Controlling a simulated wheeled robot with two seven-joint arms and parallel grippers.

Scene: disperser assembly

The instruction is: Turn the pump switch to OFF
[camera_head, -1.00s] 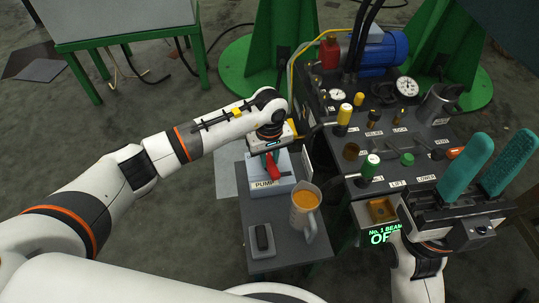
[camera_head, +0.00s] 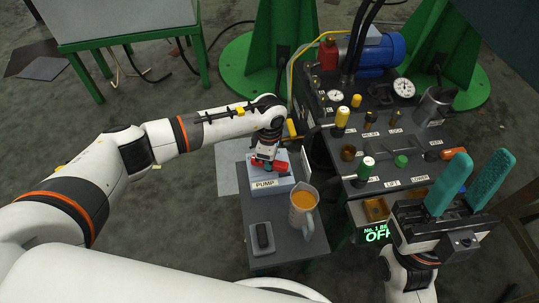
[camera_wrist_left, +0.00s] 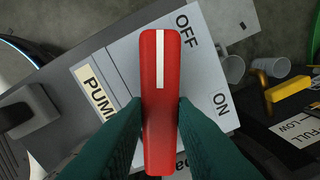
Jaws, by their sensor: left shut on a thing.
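The pump switch is a red handle (camera_wrist_left: 162,70) with a white stripe, on a pale box (camera_head: 270,194) labelled PUMP, left of the control panel. My left gripper (camera_wrist_left: 160,106) is shut on the red handle, one teal finger on each side. In the left wrist view the striped end lies beside the OFF label (camera_wrist_left: 187,30), nearer to it than to the ON label (camera_wrist_left: 222,105). In the head view the gripper partly hides the handle (camera_head: 283,167). My right gripper (camera_head: 482,157) is open and empty, fingers raised, in front of the panel's right side.
A jug of orange liquid (camera_head: 302,207) and a small dark device (camera_head: 262,238) stand on the grey side table (camera_head: 255,214) in front of the box. The control panel (camera_head: 385,150) with knobs, levers and gauges is to the right. A blue motor (camera_head: 385,52) stands behind.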

